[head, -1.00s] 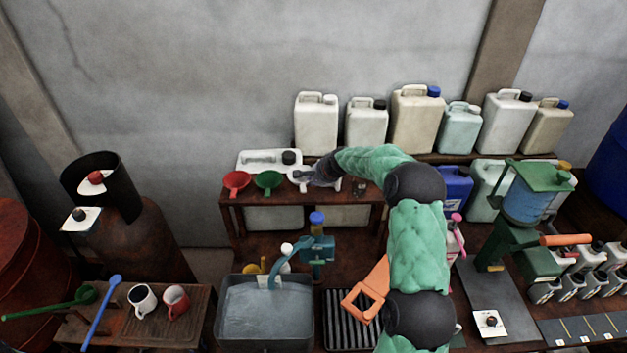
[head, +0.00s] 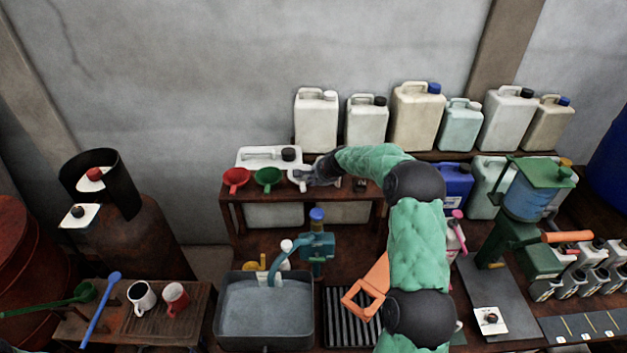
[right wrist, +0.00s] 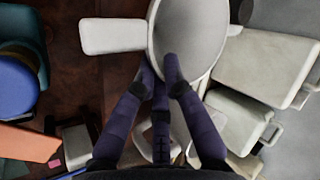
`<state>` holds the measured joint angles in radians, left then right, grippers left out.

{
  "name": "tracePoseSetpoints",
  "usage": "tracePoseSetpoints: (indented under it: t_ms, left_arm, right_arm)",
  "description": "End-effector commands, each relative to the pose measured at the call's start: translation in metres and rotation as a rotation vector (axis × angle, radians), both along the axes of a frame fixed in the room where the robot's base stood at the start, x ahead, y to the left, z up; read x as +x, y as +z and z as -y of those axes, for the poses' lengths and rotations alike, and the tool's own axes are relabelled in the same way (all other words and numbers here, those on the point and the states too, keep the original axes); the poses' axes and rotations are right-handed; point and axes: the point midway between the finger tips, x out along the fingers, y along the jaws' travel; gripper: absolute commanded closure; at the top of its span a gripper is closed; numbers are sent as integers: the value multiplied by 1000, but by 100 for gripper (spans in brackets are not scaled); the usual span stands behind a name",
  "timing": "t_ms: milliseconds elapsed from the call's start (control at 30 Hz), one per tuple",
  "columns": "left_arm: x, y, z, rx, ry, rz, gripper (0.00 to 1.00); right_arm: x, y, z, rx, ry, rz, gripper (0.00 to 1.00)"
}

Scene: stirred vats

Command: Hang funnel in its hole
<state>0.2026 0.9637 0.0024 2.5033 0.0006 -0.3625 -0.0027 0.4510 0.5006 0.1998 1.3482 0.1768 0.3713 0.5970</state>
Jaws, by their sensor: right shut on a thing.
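My right gripper (head: 314,177) is shut on a white funnel (head: 297,178) at the raised wooden rack (head: 290,196). In the right wrist view the funnel (right wrist: 192,28) shows its wide bowl and a flat tab to the left, with my right gripper's fingers (right wrist: 160,65) at the bowl's near rim. A red funnel (head: 236,178) and a green funnel (head: 268,177) sit in the rack to the left of the white one. The white funnel's spout and the hole under it are hidden, so I cannot tell whether the spout is in the hole. My left gripper is out of view.
Jerrycans (head: 316,118) stand on a shelf behind the rack, and a white can (head: 268,158) is close behind the funnels. A blue-green pump (head: 317,245) and grey basin (head: 265,312) stand in front. A green-topped blue vat (head: 527,200) is at the right.

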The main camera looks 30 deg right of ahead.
Motion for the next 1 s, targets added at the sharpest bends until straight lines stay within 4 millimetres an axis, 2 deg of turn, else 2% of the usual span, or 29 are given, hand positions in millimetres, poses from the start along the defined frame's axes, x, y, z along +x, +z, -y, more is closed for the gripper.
tracePoseSetpoints:
  t_ms: [667, 700, 800, 1000]
  left_arm:
    - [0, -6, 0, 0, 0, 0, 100]
    - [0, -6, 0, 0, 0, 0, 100]
    - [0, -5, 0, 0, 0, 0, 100]
    - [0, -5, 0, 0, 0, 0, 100]
  right_arm:
    - [0, -7, 0, 0, 0, 0, 100]
    - [0, -8, 0, 0, 0, 0, 86]
    - [0, -7, 0, 0, 0, 0, 62]
    - [0, -7, 0, 0, 0, 0, 62]
